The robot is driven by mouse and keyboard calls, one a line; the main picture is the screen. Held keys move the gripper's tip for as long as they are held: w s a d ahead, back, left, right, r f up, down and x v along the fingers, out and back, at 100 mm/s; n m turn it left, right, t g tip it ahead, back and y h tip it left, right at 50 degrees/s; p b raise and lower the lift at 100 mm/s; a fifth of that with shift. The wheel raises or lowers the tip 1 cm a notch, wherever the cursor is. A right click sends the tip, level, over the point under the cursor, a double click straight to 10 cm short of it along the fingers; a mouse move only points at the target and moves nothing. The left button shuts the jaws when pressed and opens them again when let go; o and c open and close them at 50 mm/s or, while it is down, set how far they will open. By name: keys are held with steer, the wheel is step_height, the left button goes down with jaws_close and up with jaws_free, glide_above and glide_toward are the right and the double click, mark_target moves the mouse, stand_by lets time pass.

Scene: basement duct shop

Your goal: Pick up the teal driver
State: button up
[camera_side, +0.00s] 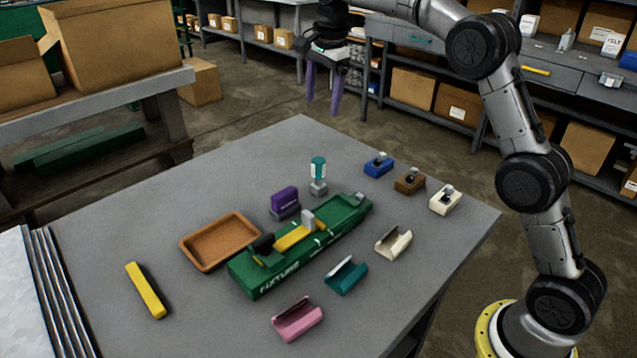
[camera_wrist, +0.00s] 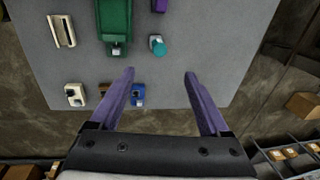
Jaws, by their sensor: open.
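The teal driver (camera_side: 318,166) stands upright in a small grey holder (camera_side: 319,188) on the grey table, behind the green fixture. It has a teal top and a pale band. In the wrist view the teal driver (camera_wrist: 159,48) shows from above, just beyond the fingertips and roughly midway between them. My gripper (camera_side: 322,106) has two purple fingers, spread apart and empty, held above the far part of the table. In the wrist view my gripper (camera_wrist: 159,73) shows the same open gap.
A purple block (camera_side: 285,198) in a grey holder stands left of the driver. The green fixture (camera_side: 262,284) lies in front. Blue (camera_side: 379,164), brown (camera_side: 410,181) and cream (camera_side: 445,200) blocks sit right. An orange-brown tray (camera_side: 193,263) and yellow bar (camera_side: 145,290) lie left.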

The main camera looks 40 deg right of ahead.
steer(key=g, duration=0.1)
glide_above(318, 160)
step_height(318, 160, down, 7)
steer(key=shift+g, duration=0.4)
step_height(318, 160, down, 12)
steer(key=shift+r, duration=0.25)
steer(key=shift+a+f, duration=0.1)
steer(key=shift+f, duration=3.05)
jaws_close()
